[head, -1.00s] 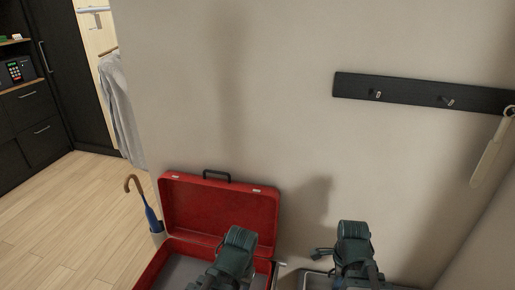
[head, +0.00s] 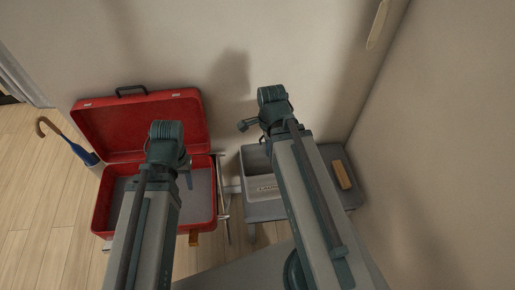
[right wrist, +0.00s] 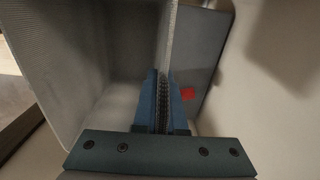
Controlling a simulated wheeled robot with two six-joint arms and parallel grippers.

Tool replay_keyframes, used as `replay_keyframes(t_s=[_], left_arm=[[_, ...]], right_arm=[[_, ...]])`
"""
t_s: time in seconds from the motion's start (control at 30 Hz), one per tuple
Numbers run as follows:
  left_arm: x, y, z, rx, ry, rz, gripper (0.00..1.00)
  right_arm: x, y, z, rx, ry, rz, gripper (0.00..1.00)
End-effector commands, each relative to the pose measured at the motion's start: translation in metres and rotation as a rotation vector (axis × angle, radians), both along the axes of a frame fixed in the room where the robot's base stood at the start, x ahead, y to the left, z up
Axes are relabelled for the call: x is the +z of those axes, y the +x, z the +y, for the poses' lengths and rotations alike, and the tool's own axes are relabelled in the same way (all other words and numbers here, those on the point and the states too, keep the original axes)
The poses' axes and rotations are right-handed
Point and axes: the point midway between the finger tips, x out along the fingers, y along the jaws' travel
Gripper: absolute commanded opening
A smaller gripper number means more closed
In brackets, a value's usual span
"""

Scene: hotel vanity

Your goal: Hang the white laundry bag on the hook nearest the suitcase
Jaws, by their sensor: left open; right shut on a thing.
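The pale laundry bag (head: 266,188) is open-topped and box-like, with dark lettering on its front. It stands on a grey bench below the wall. My right arm reaches over it in the head view and hides part of it. In the right wrist view my right gripper (right wrist: 160,90) is shut on a thin upright wall of the bag, whose inside (right wrist: 60,60) shows to the left. My left gripper (head: 187,178) is open over the suitcase, its fingers mostly hidden. The open red suitcase (head: 140,125) lies left of the bench. The hooks are out of view.
A brown block-like item (head: 343,175) lies on the grey bench (head: 330,155), right of the bag. A blue umbrella with a curved handle (head: 75,142) stands left of the suitcase. A pale long item (head: 378,25) hangs on the wall. A side wall closes the right.

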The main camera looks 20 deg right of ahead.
Motion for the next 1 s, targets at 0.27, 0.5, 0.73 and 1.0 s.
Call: replay_keyframes(t_s=[0.27,0.5,0.73,1.0], left_arm=[[-0.075,0.0,0.0,0.0,0.0,0.0,0.5],[-0.136,0.0,0.0,-0.001,0.0,0.0,0.5],[-0.183,0.0,0.0,-0.001,0.0,0.0,0.5],[-0.19,0.0,0.0,-0.001,0.0,0.0,0.5]], right_arm=[[-0.075,0.0,0.0,0.0,0.0,0.0,0.0],[-0.136,0.0,0.0,0.0,0.0,0.0,0.0],[-0.183,0.0,0.0,0.0,0.0,0.0,0.0],[-0.19,0.0,0.0,0.0,0.0,0.0,0.0]])
